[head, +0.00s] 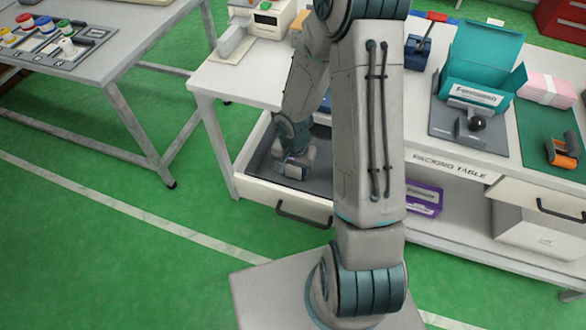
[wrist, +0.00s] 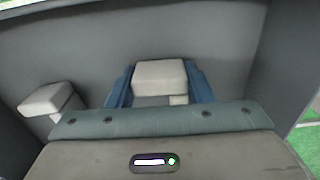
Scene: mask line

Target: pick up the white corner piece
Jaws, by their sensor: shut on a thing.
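My gripper (wrist: 159,88) reaches down into the open drawer. Its two blue fingers are closed on either side of a white corner piece (wrist: 158,77), which sits between them in the wrist view. Whether this piece touches the drawer floor, I cannot tell. A second white piece (wrist: 46,99) of similar look lies to the left, apart from the fingers. In the head view my gripper (head: 292,168) is low inside the drawer, and the held piece cannot be made out clearly there.
The open drawer (head: 264,206) has a dark grey floor and walls close around my gripper. The packing table (head: 450,165) above carries a teal box (head: 484,60), a dark tape dispenser and other items. A purple box (head: 425,198) is on the lower shelf. Another table (head: 120,45) stands left.

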